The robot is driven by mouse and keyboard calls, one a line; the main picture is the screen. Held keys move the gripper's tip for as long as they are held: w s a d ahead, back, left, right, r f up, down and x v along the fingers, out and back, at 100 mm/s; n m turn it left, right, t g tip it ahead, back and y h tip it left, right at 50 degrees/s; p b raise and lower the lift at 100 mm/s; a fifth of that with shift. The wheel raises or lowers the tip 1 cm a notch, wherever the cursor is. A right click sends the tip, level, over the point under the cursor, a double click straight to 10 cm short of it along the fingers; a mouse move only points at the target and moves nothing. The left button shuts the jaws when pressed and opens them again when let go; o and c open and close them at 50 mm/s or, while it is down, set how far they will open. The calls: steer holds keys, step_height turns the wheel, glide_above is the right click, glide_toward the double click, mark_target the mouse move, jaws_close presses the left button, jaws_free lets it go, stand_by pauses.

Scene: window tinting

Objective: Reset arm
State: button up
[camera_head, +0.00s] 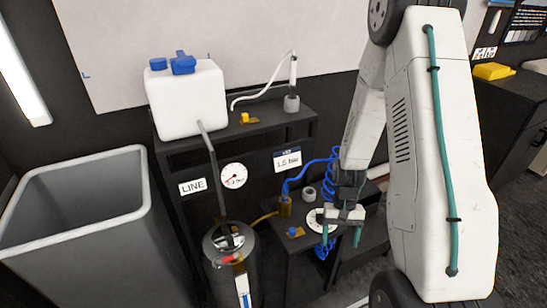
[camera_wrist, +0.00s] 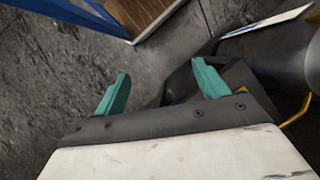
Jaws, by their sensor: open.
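My gripper (camera_head: 341,238) hangs at the end of my white arm, pointing down beside the low black stand (camera_head: 300,262) in the head view. Its two teal fingers are apart, with nothing seen between them. The wrist view also shows my gripper (camera_wrist: 161,84) open and empty, with grey floor and a dark shape beyond the fingers.
A white jug (camera_head: 187,101) with blue caps stands on the black shelf (camera_head: 262,128). A dark tank (camera_head: 232,262) stands below, left of the gripper. A blue coiled hose (camera_head: 320,172) runs close behind the gripper. A large grey bin (camera_head: 85,255) is at left.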

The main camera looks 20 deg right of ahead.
steer(key=s+a+r+n+t, duration=0.1)
steer(key=s+a+r, duration=0.3)
steer(key=r, duration=0.8)
steer(key=s+a+r+n+t+h, duration=0.1)
steer(key=s+a+r, duration=0.3)
steer(key=r, duration=0.8)
steer(key=s+a+r+n+t+h, duration=0.1)
steer(key=s+a+r+n+t, duration=0.2)
steer(key=r, duration=0.9)
steer(key=shift+s+a+r+n, duration=0.3)
steer(key=shift+s+a+r, duration=0.05)
steer(key=shift+s+a, duration=0.4)
